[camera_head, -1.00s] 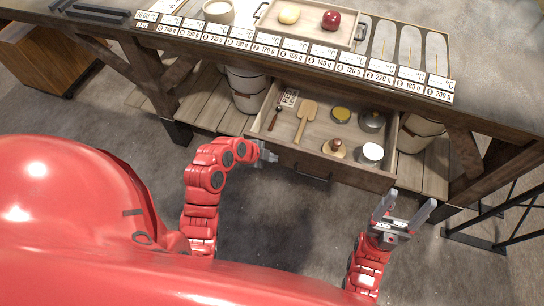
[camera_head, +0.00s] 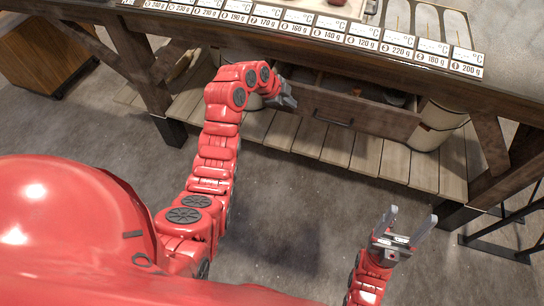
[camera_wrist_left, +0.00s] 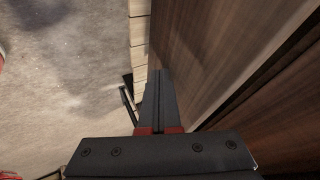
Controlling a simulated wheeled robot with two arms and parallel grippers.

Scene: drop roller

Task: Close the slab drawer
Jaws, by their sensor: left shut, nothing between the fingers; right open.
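The slab drawer (camera_head: 365,117) is under the long wooden table, with its dark wooden front and handle (camera_head: 332,119) facing me. It is mostly pushed in; a narrow strip of its inside still shows behind the front. My left gripper (camera_head: 291,98) is shut and empty at the left end of the drawer front. In the left wrist view its fingers (camera_wrist_left: 158,98) lie close along a brown wooden face (camera_wrist_left: 195,50); whether they touch is unclear. My right gripper (camera_head: 405,229) is open and empty above the floor, well in front of the table.
The table top (camera_head: 515,90) carries a row of white labels (camera_head: 330,36). A slatted lower shelf (camera_head: 335,147) with pale buckets (camera_head: 437,125) is below the drawer. A wooden cabinet (camera_head: 40,50) stands at the far left. The floor in front is clear.

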